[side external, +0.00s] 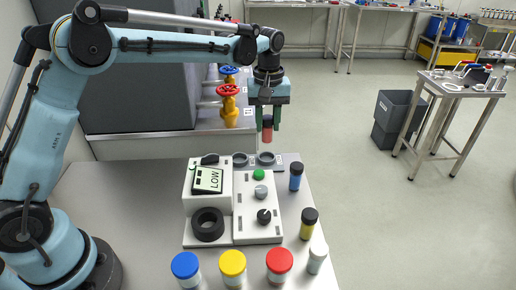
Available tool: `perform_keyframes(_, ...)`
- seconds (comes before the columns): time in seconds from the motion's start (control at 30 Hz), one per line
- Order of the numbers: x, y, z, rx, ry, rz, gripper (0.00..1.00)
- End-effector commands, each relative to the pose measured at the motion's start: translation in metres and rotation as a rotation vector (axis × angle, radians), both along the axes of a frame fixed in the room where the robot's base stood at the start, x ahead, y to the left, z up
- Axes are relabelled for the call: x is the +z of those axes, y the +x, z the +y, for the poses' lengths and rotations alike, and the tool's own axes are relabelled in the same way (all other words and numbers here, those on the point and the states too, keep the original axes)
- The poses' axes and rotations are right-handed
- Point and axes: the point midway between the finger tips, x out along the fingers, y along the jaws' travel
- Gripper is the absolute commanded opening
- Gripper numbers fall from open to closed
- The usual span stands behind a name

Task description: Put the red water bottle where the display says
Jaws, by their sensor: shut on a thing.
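My gripper (267,122) points down above the far edge of the white device and is shut on a small red bottle (267,136). The bottle hangs upright above the right one of two grey ring holders, apart from it; its upper part is hidden by the jaws. The left ring holder (240,159) and the right ring holder (266,158) look empty. The display (208,180) on the white device (243,228) is tilted and reads "LOW", with a small mark at its upper left.
A blue bottle (296,177), a yellow bottle (309,223) and a pale bottle (317,258) stand right of the device. Jars with blue (185,265), yellow (232,263) and red (279,260) lids stand in front. Red-handled valve (228,91) is close left of my gripper.

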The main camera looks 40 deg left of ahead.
Motion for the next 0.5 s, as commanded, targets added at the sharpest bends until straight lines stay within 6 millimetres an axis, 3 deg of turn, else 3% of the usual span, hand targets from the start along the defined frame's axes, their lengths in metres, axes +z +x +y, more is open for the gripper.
perform_keyframes(0.5, -0.039, 0.000, 0.000, 0.000, 0.000, 0.000, 0.00)
